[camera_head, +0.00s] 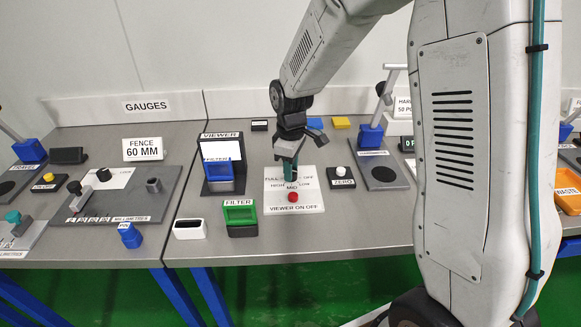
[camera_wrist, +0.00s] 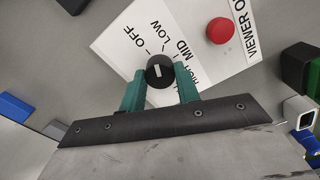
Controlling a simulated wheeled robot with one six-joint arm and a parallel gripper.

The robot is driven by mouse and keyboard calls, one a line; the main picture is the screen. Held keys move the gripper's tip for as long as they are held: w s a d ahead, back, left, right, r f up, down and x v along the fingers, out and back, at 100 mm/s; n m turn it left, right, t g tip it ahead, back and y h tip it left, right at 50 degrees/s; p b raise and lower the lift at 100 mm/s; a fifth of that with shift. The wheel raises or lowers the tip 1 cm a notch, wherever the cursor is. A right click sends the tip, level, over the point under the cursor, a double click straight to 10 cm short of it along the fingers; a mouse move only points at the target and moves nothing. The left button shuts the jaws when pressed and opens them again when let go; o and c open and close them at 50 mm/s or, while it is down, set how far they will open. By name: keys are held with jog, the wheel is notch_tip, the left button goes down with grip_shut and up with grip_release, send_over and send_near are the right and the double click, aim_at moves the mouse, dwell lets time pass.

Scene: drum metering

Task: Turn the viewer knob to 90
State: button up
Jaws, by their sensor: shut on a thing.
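The viewer knob (camera_wrist: 160,72) is a black round knob with a white pointer mark, on a white label plate (camera_head: 310,199) printed OFF, LOW, MID, HIGH and FULL. My gripper (camera_wrist: 160,88) has its green fingers on both sides of the knob, shut on it. In the head view my gripper (camera_head: 290,177) reaches down over the plate and hides the knob. The pointer mark stands nearly upright in the wrist view; which label it points at I cannot tell for sure. The viewer (camera_head: 221,165), a dark box with a white screen, stands left of the plate.
A red button (camera_head: 293,197) sits on the plate just in front of my gripper; it also shows in the wrist view (camera_wrist: 220,31). A green filter holder (camera_head: 240,219) and white box (camera_head: 189,229) stand at the front left. A zero button block (camera_head: 341,177) is close on the right.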

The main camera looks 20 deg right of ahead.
jog(key=m, duration=0.6)
jog(key=shift+m, duration=0.3)
jog(key=m, duration=0.6)
jog(key=shift+m, duration=0.4)
jog(key=o, duration=1)
notch_tip(320, 180, up, 8)
jog(key=shift+f, duration=0.1)
